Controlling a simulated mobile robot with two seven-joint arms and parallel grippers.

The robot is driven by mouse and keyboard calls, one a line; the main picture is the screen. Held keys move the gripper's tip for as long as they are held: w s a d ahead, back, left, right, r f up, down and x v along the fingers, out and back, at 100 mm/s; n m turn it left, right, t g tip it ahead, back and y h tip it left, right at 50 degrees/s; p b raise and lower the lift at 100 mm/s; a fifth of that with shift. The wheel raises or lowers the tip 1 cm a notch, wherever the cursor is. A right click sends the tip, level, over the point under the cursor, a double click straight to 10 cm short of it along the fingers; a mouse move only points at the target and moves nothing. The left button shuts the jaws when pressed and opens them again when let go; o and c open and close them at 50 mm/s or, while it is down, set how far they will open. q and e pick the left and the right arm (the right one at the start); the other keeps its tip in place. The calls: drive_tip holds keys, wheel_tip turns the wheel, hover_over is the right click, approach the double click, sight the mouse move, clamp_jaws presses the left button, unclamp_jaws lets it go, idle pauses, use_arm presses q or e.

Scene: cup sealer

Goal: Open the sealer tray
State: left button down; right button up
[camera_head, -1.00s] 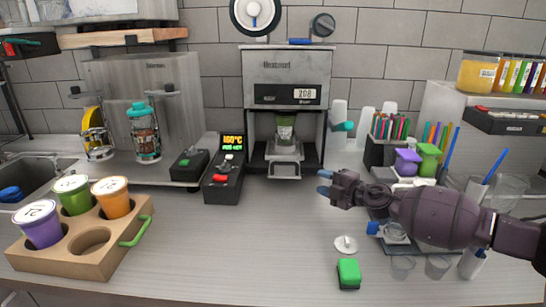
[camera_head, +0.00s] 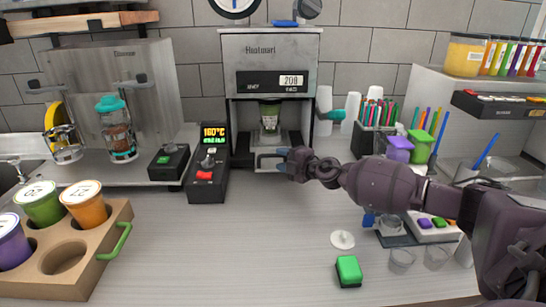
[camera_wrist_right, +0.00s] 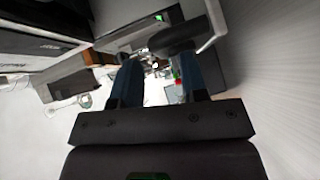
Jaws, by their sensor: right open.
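The cup sealer (camera_head: 270,55) is the grey machine at the back middle, with a lit display. A cup (camera_head: 269,118) with green on it stands inside its bay. The sealer tray (camera_head: 288,138) sits low in the bay, with its front handle partly hidden behind my right gripper. My right gripper (camera_head: 268,160) is open at the front of the tray, its blue fingertips at the handle. In the right wrist view my two fingers (camera_wrist_right: 162,82) are apart, with a pale bar and a dark rounded part just beyond them. I cannot tell whether they touch the handle. My left gripper is out of view.
A black control box (camera_head: 208,175) with a red switch stands left of the sealer. A wooden cup holder (camera_head: 110,250) is at the front left. A green-topped block (camera_head: 348,270) and a white disc (camera_head: 342,239) lie at the front right. The middle counter is clear.

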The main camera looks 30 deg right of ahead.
sight(275, 157)
drive_tip(key=shift+x, duration=2.2)
drive_tip(key=shift+c, duration=0.3)
clamp_jaws()
